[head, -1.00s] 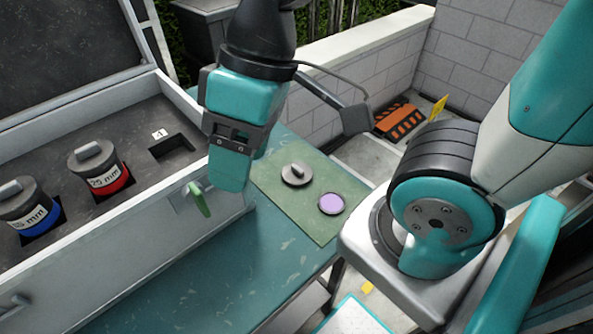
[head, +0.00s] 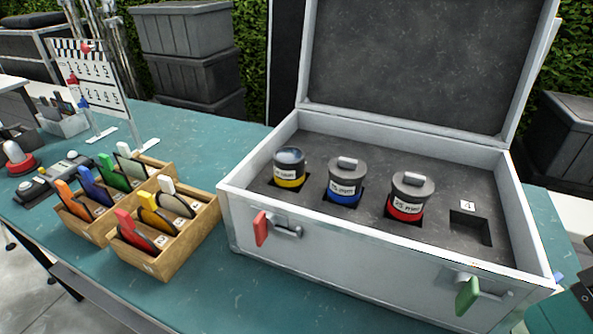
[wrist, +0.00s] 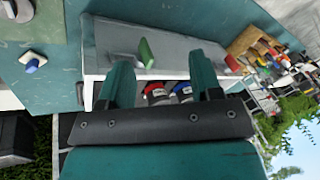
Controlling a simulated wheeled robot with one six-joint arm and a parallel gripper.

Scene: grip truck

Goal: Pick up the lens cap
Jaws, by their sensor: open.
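No loose lens cap shows in the head view. In the wrist view a dark round piece with a raised grip, probably the loose lens cap (wrist: 18,10), is cut by the top left corner. The yellow-banded lens (head: 289,178) shows bare dark glass. My gripper (wrist: 163,80) is open and empty, its teal fingers apart in front of the case; the head view shows at most its edge.
The open grey case (head: 360,250) has an empty slot (head: 470,227) marked 4, a red latch (head: 261,228) and a green latch (head: 467,296). Wooden filter boxes (head: 150,258) and a clapperboard (head: 92,80) stand left. A small blue-topped piece (wrist: 32,64) lies left in the wrist view.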

